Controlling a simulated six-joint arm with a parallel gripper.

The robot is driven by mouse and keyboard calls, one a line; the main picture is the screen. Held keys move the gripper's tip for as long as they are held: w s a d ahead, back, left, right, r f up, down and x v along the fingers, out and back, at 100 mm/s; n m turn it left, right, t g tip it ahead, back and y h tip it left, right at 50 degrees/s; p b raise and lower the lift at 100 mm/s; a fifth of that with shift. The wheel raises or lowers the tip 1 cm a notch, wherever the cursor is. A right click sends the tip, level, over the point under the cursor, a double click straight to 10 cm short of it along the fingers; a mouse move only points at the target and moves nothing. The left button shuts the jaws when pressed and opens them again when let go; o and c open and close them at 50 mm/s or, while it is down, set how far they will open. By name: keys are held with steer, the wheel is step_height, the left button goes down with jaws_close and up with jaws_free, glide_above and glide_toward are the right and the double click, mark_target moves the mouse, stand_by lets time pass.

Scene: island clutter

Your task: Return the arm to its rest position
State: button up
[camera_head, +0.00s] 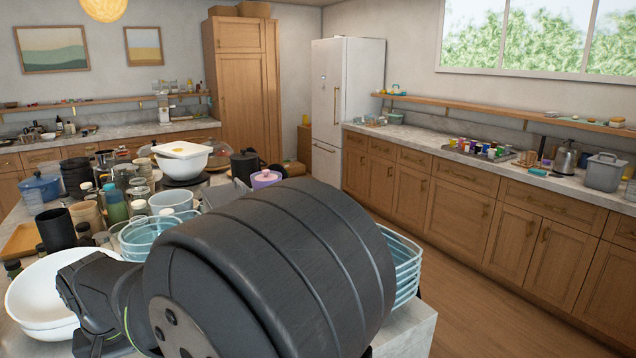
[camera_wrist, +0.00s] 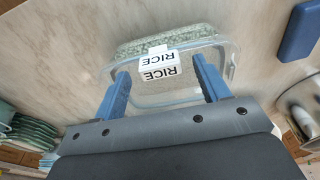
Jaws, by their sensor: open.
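My gripper (camera_wrist: 160,68) shows in the wrist view with its two blue fingers spread apart. A clear container (camera_wrist: 205,48) with a white RICE label and grainy grey-green contents lies in front of the fingertips. The label reads upside down. The container spans the gap between the fingers; I cannot tell whether either finger touches it. In the head view my large black arm fills the lower middle and the gripper's fingers are not visible there.
The cluttered island holds a white bowl (camera_head: 40,290), a blue pot (camera_head: 39,187), cups, jars and stacked clear containers (camera_head: 404,262) close around my arm. In the wrist view a blue object (camera_wrist: 299,32) lies at upper right. Floor (camera_head: 500,310) at right is clear.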

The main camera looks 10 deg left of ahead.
steer(key=shift+w+a+f, duration=0.1)
steer(key=shift+f, duration=0.75)
steer(key=shift+r, duration=0.1)
step_height(320, 180, up, 17)
steer(key=s+d, duration=0.2)
steer(key=f, duration=0.5)
steer(key=w+a+f, duration=0.1)
steer(key=f, duration=0.5)
steer(key=w+a+f, duration=0.1)
steer(key=f, duration=0.4)
steer(key=shift+f, duration=0.25)
steer(key=shift+r, duration=0.15)
step_height(320, 180, up, 7)
steer(key=shift+f, duration=0.2)
steer(key=shift+w+d+r, duration=0.1)
steer(key=shift+w, duration=0.7)
steer(key=shift+w+d+r, duration=0.1)
steer(key=shift+w, duration=0.7)
